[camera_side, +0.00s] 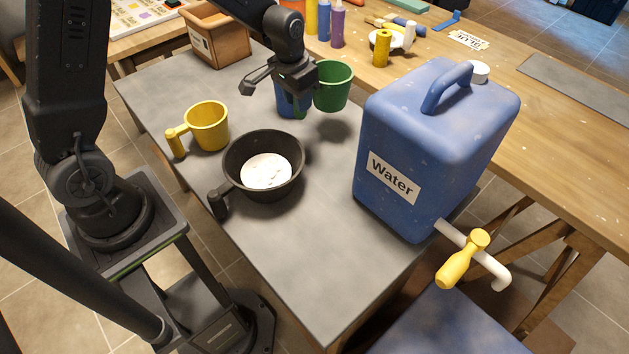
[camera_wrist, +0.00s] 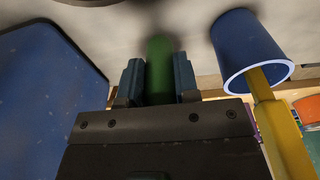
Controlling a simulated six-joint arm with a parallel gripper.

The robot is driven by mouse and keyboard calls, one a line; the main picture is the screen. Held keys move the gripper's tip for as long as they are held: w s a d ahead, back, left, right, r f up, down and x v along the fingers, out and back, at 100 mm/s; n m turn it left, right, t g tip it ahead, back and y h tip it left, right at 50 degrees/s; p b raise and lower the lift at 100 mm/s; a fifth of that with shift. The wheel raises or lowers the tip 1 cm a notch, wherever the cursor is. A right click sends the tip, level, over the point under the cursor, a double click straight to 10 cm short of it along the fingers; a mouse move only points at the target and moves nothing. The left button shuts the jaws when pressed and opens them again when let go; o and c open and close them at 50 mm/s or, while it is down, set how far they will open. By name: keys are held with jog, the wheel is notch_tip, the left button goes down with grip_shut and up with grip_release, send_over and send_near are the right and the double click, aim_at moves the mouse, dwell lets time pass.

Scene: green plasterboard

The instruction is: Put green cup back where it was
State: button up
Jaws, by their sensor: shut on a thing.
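The green cup (camera_side: 333,88) is upright and held above the grey table, with a shadow on the tabletop below it. My gripper (camera_side: 300,92) is shut on its handle. In the wrist view a green handle (camera_wrist: 159,72) sits between the two fingers of my gripper (camera_wrist: 159,80); the cup's body is hidden there. A blue cup (camera_side: 287,103) is close by, partly covered by my gripper and the green handle. The blue cup also shows in the wrist view (camera_wrist: 240,40).
A yellow cup (camera_side: 206,126) and a black pan (camera_side: 235,160) with a white disc (camera_side: 266,170) stand on the table (camera_side: 310,230). A big blue water container (camera_side: 430,135) is right of the green cup. A brown box (camera_side: 215,40) stands at the back.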

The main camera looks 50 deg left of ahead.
notch_tip(320, 180, up, 21)
jog(key=s+d, duration=0.7)
jog(key=s, duration=0.3)
jog(key=s+d, duration=0.7)
jog(key=s, duration=0.3)
notch_tip(320, 180, down, 18)
jog(key=shift+s+d+f, duration=0.65)
jog(key=shift+d+f, duration=1.15)
jog(key=shift+f, duration=0.05)
jog(key=shift+s+d+f, duration=0.6)
jog(key=shift+d+f, duration=1.25)
jog(key=shift+f, duration=0.05)
jog(key=shift+s+d+f, duration=0.65)
jog(key=shift+d+f, duration=1.15)
jog(key=shift+f, duration=0.05)
